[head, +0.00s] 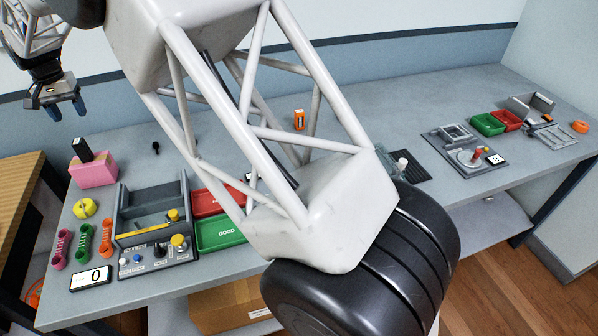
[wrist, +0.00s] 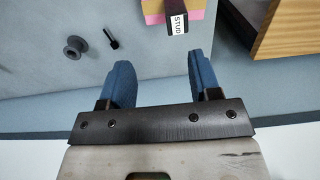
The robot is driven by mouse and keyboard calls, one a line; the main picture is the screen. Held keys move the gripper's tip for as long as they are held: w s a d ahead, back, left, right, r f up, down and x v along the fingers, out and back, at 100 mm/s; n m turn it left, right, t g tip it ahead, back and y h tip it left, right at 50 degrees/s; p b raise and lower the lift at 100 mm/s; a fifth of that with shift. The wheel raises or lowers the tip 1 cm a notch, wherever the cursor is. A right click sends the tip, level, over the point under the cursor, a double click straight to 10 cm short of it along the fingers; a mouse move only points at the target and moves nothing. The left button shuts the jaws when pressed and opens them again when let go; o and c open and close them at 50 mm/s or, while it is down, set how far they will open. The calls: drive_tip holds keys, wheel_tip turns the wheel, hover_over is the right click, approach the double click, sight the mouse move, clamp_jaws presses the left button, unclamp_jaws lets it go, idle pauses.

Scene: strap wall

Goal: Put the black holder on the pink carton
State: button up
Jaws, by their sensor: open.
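The pink carton (head: 95,174) stands at the back left of the grey bench in the head view. The black holder (head: 81,149), with a white label, stands upright on top of it. In the wrist view the black holder (wrist: 177,6), labelled "STUD", shows at the top edge over the pink carton (wrist: 154,14), partly cut off. My gripper (head: 66,108) is open, with its blue fingers apart and empty. It hangs beyond the carton at the far left. In the wrist view my gripper (wrist: 158,62) is apart from both carton and holder.
A black peg (wrist: 112,39) and a grey spool (wrist: 75,47) lie near the carton. A grey tray (head: 153,210), a yellow ring (head: 84,208) and a green bin (head: 217,234) are in front. A wooden-topped unit (head: 18,198) stands left. My arm hides the bench's middle.

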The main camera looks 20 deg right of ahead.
drive_tip(key=s+d+r, duration=0.4)
drive_tip(key=s+d, duration=0.2)
drive_tip(key=d, duration=0.5)
drive_tip(key=s+d+r+t, duration=0.1)
drive_tip(key=s+d+r, duration=0.4)
drive_tip(key=d, duration=0.6)
drive_tip(key=s+d+r, duration=0.2)
drive_tip(key=s+d, duration=0.4)
drive_tip(key=d, duration=0.5)
drive_tip(key=s+d+f, duration=0.2)
drive_tip(key=s+d, duration=0.4)
drive_tip(key=s, duration=0.4)
drive_tip(key=s+d+f+t, duration=0.1)
drive_tip(key=s+d+f, duration=0.2)
drive_tip(key=s+d, duration=0.4)
drive_tip(key=s+d+f, duration=0.2)
drive_tip(key=s+d, duration=0.4)
drive_tip(key=s, duration=0.8)
drive_tip(key=shift+d+f+t, duration=0.25)
drive_tip(key=shift+f+t, duration=0.05)
drive_tip(key=shift+f, duration=0.05)
